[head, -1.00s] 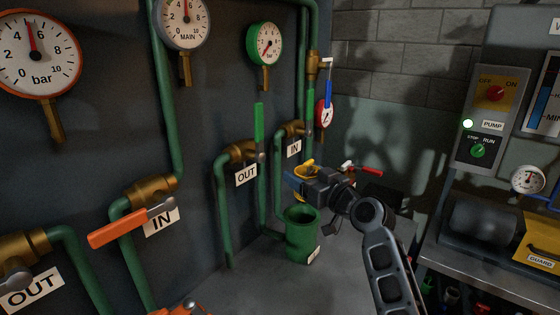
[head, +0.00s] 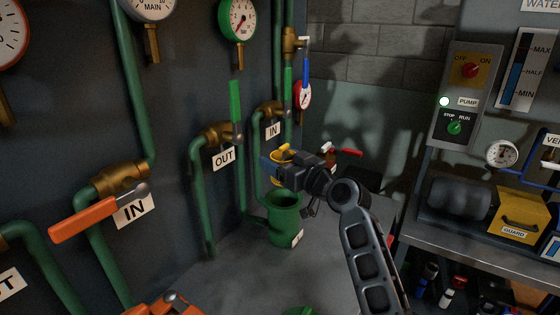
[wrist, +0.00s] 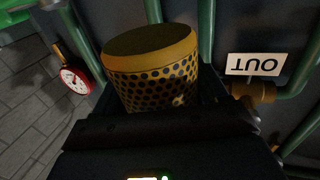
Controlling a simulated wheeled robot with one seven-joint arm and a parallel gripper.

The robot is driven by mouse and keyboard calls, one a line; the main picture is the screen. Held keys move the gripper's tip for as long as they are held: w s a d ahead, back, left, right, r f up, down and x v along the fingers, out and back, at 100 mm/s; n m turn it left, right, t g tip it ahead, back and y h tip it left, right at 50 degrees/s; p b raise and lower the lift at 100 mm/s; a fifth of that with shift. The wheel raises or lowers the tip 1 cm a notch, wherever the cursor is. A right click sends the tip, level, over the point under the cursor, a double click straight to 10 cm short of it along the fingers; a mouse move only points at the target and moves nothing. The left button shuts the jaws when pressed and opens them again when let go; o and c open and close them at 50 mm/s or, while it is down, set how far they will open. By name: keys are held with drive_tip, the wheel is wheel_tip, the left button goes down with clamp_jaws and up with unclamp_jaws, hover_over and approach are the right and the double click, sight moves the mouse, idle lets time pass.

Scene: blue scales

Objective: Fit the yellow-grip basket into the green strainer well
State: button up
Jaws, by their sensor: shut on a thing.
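The yellow-grip basket shows in the wrist view (wrist: 155,75) as a perforated cylinder with a yellow rim, between my gripper's fingers. In the head view its yellow grip (head: 283,151) shows beyond my gripper (head: 271,168), which is shut on it; the rest of the basket is mostly hidden behind the gripper. The green strainer well (head: 284,222) is an upright, open-topped green cylinder on the grey surface. In the head view, the gripper and basket appear above the well's mouth. I cannot tell how well the two line up.
Green pipes with brass valves and an OUT label (head: 224,158) rise close to the left of the well. A red-rimmed gauge (head: 303,96) hangs behind. A bench with a yellow guard box (head: 519,214) stands at the right. The floor in front of the well is mostly clear.

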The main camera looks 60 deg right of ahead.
drive_tip(key=shift+f+b, duration=1.8)
drive_tip(key=shift+f, duration=0.3)
drive_tip(key=shift+f+b, duration=2)
drive_tip(key=shift+b, duration=0.6)
drive_tip(key=o, duration=1.1)
drive_tip(key=shift+o, duration=0.2)
drive_tip(key=shift+s+f, duration=0.1)
drive_tip(key=b, duration=0.1)
approach(281, 189)
drive_tip(key=shift+w+a+r, duration=0.2)
drive_tip(key=shift+a+r, duration=0.3)
drive_tip(key=shift+r, duration=0.1)
drive_tip(key=shift+w+a+r, duration=0.15)
drive_tip(key=shift+a+r, duration=0.35)
drive_tip(key=shift+r, duration=0.15)
